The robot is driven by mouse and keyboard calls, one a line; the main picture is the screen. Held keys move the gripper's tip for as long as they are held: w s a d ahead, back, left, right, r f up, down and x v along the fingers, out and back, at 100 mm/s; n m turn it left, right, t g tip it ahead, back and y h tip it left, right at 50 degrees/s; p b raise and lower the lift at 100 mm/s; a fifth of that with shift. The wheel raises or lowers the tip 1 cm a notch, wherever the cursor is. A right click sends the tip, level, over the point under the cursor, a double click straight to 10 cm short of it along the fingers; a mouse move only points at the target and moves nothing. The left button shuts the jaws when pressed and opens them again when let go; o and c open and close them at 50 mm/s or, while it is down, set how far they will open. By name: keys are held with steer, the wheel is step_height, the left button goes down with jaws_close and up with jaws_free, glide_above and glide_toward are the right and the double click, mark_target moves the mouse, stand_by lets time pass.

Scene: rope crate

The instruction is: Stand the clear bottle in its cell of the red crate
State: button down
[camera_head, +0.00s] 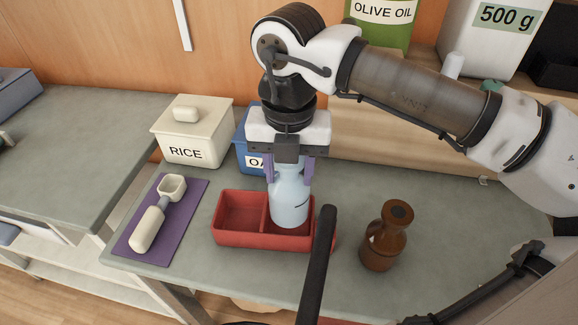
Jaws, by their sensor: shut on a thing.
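The clear bottle (289,203) is pale blue and looks upright. My gripper (288,172) comes down from above and is shut on its upper part, with a purple finger on each side. The red crate (238,242) stands on the grey counter, with a divider making at least two cells. The left cell is empty. The bottle's lower part shows in or over the cell right of the divider; I cannot tell if its base touches the crate floor. A dark bar in front hides part of the crate's right end.
A brown jug (386,236) stands right of the crate. A white scoop (158,216) lies on a purple mat (190,212) to the left. A RICE box (195,130) and a blue box (243,150) stand behind. Counter shows clear between crate and mat.

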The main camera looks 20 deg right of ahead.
mark_target(289, 191)
steer(key=shift+f+b, duration=2.7)
steer(key=shift+b, duration=0.1)
stand_by(1.5)
stand_by(0.4)
steer(key=c, duration=0.7)
jaws_free()
steer(key=shift+r, duration=0.1)
step_height(289, 191, up, 14)
steer(key=p, duration=0.8)
steer(key=shift+p, duration=0.3)
steer(key=shift+f, duration=0.2)
